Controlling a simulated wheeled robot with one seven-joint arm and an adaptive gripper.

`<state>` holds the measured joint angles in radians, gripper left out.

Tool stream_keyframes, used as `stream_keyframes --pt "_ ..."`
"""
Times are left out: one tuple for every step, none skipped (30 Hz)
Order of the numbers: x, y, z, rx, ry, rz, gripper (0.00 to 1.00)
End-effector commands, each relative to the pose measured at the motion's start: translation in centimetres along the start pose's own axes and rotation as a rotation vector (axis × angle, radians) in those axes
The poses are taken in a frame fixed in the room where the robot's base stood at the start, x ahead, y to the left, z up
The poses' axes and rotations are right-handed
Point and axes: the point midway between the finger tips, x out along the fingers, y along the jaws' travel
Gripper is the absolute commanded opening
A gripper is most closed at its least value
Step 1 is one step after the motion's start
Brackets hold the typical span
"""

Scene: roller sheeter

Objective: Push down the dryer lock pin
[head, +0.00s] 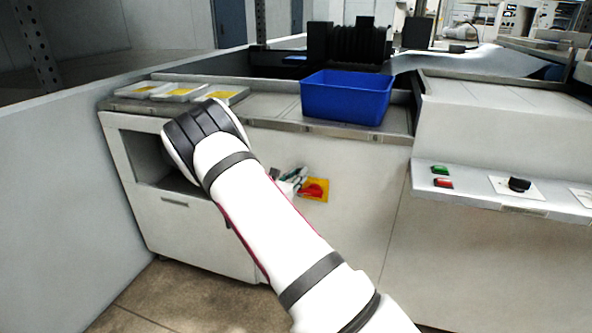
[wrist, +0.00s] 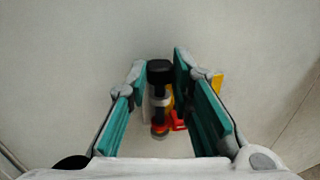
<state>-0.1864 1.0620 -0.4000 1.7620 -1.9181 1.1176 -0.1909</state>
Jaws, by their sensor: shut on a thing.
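The dryer lock pin, with a black knob (wrist: 159,67) on top and a metal shaft with a red-orange ring lower down, stands out from the pale panel in the wrist view. My gripper (wrist: 161,72) has its teal fingers on both sides of the black knob, shut on it. In the head view my gripper (head: 292,177) is at the white cabinet front, just left of a red rotary switch (head: 314,189) on a yellow plate. My gripper and arm hide the pin there.
The red switch (wrist: 178,121) is close beside the right finger in the wrist view. Above, a blue bin (head: 346,97) and trays with yellow contents (head: 178,92) rest on the cabinet top. A control ledge with a green button (head: 440,170) is at the right.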

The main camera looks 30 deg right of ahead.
Motion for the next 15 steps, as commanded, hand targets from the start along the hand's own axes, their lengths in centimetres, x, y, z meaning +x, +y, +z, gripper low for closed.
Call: stream_keyframes --pt "-0.02 0.07 -1.31 -0.004 0.000 0.001 0.00" --pt "-0.03 0.08 -1.62 -0.003 0.000 0.001 0.00" --pt "-0.04 0.07 -1.88 -0.003 0.001 0.001 0.00" --pt "-0.05 0.06 -1.95 -0.002 0.001 0.001 0.00" --pt "-0.06 0.05 -1.95 -0.002 0.002 0.001 0.00" --pt "-0.07 0.03 -1.92 -0.001 0.003 0.001 0.00" --pt "-0.08 0.03 -1.93 -0.001 0.004 0.001 0.00" --pt "-0.08 0.02 -1.95 -0.002 0.005 0.001 0.00" --pt "-0.09 0.02 -1.98 -0.002 0.006 0.001 0.00" --pt "-0.10 0.02 -2.00 -0.002 0.006 0.001 0.00" --pt "-0.11 0.01 -2.03 -0.002 0.007 0.001 0.00" --pt "-0.11 0.01 -2.04 -0.002 0.007 0.001 0.30" --pt "-0.11 0.00 -2.04 -0.002 0.007 0.001 0.37" --pt "-0.10 0.00 -2.02 -0.002 0.006 0.001 0.41" --pt "-0.09 0.01 -1.98 -0.002 0.005 0.001 0.41"
